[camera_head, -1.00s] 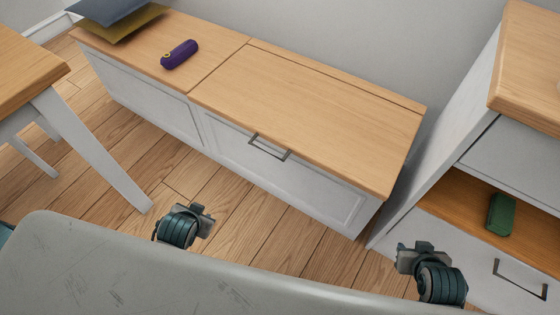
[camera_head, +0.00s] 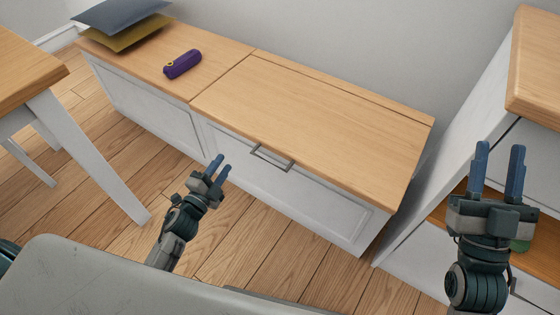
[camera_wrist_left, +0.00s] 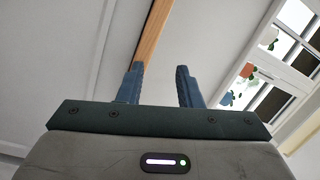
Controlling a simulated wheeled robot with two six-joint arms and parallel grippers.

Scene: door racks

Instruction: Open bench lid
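The bench has a wooden lid (camera_head: 320,115) on its right section, and the lid lies flat and shut. A dark metal handle (camera_head: 271,158) sits at the lid's front edge, above the white front panel. My left gripper (camera_head: 216,168) is open and empty, in front of the bench, a little left of the handle and apart from it. In the left wrist view its two blue fingers (camera_wrist_left: 158,85) stand apart with nothing between them. My right gripper (camera_head: 499,160) is open and empty, in front of the cabinet on the right.
A purple cylinder (camera_head: 182,64) and stacked cushions (camera_head: 122,22) lie on the bench's left section. A wooden table (camera_head: 28,70) stands at left. The white cabinet (camera_head: 455,130) stands close to the bench's right end. A green object (camera_head: 520,246) in it is mostly hidden by my right gripper.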

